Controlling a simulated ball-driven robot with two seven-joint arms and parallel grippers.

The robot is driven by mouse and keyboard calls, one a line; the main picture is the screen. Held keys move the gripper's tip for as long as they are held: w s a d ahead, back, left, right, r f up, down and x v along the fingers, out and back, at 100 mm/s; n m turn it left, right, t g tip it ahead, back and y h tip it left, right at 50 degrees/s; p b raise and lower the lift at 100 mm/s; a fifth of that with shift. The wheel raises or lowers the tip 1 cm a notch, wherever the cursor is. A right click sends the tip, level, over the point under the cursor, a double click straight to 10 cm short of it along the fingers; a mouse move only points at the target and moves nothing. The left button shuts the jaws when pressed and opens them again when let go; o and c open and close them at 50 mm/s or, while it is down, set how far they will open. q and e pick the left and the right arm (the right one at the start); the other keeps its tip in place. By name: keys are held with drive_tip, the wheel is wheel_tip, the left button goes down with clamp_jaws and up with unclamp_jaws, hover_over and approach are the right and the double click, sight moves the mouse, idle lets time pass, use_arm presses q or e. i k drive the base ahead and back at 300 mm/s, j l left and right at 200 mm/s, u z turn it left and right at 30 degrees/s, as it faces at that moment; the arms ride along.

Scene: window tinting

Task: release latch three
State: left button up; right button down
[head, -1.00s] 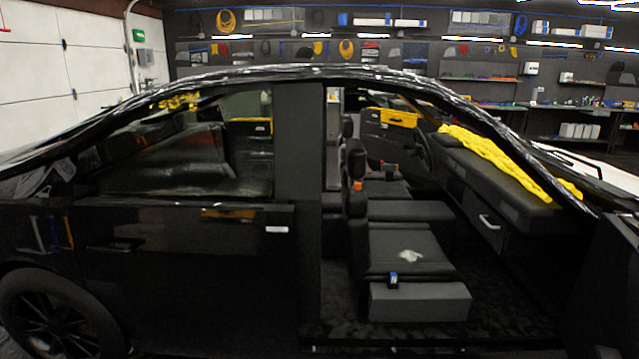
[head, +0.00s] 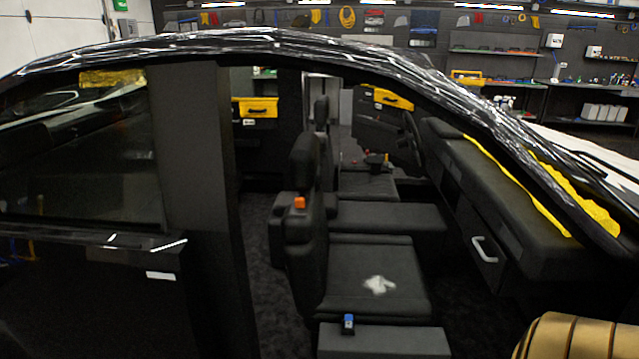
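A dark car fills the head view, with its front side opening facing me. Inside, a black front seat (head: 375,270) has a crumpled white cloth-like piece (head: 379,285) on its cushion. A small blue and black piece (head: 348,323) is at the cushion's near edge. A small orange piece (head: 299,203) is on the seat back's near side. I cannot tell which part, if any, is latch three; no number is readable. Neither of my grippers is in view.
A dark pillar (head: 195,150) and the rear door (head: 90,290) stand at the left. The dashboard (head: 500,190), with yellow cloth (head: 520,190) along it, is at the right. A grey sill block (head: 385,343) lies below the seat. Dark carpet is open around the seat.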

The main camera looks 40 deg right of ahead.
sight(300, 202)
drive_tip(key=l, duration=0.8)
drive_tip(key=i+l, duration=0.15)
drive_tip(key=l, duration=0.65)
